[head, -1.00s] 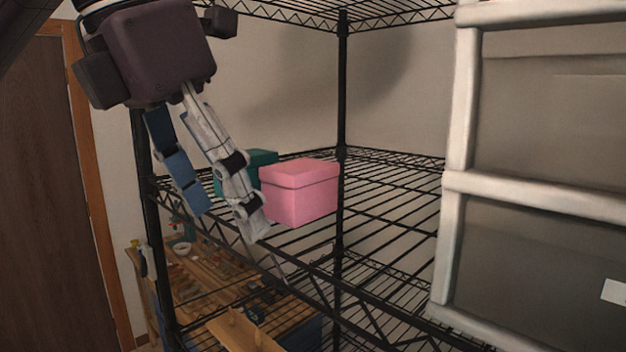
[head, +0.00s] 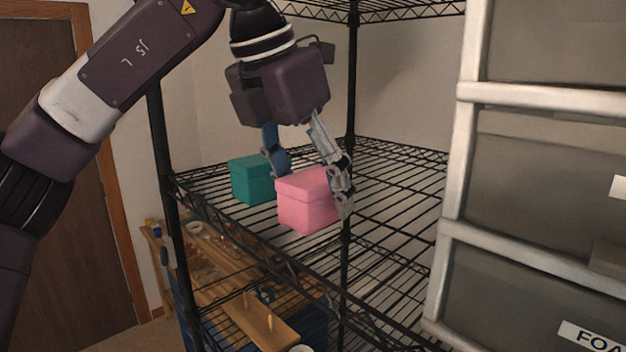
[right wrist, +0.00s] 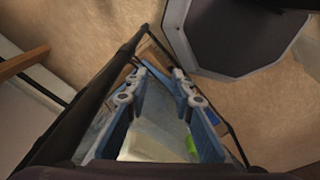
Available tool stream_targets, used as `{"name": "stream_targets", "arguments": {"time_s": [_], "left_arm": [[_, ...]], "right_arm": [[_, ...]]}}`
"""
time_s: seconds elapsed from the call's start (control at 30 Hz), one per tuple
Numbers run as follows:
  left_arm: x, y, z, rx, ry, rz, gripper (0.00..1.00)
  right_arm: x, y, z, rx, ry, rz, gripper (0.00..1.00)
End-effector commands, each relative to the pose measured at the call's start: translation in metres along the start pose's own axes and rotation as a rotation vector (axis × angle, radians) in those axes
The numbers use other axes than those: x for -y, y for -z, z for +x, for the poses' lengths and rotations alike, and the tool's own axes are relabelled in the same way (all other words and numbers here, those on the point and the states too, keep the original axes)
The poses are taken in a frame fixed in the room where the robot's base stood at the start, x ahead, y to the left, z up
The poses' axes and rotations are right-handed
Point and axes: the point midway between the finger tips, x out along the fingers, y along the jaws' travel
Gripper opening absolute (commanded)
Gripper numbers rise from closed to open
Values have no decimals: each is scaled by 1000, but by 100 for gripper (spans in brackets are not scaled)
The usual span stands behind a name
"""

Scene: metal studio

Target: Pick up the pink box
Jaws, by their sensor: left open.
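The pink box (head: 305,205), a lidded cube, sits on the black wire shelf (head: 395,200) near its front edge. In the head view my left gripper (head: 312,191) reaches down over it with its fingers spread. One finger is in front of the box's right side; the other is behind its upper left. I cannot tell whether either touches it. A teal box (head: 250,180) stands just left of the pink box. My right gripper (right wrist: 160,73) shows in the right wrist view, fingers apart, with no box visible between them.
A black shelf post (head: 351,90) rises behind the pink box. A grey drawer unit with a white frame (head: 452,180) stands close on the right. A wooden bench (head: 225,295) shows below. The shelf right of the pink box is clear.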

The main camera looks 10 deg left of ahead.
Motion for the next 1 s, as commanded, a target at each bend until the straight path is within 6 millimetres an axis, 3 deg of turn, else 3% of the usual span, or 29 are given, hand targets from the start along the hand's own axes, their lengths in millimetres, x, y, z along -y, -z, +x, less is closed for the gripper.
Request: {"name": "stream_targets", "arguments": {"time_s": [0.2, 0.37, 0.8, 1.0], "left_arm": [[-1, 2, 9, -2, 0, 0, 62], [-1, 2, 10, -2, 0, -1, 62], [-1, 2, 9, -2, 0, -1, 15], [-1, 2, 9, -1, 1, -1, 13]], "right_arm": [[3, -19, -8, 29, 4, 0, 22], [4, -24, -8, 36, 5, 0, 22], [5, -16, -7, 24, 6, 1, 22], [5, -14, -7, 22, 6, 1, 22]]}}
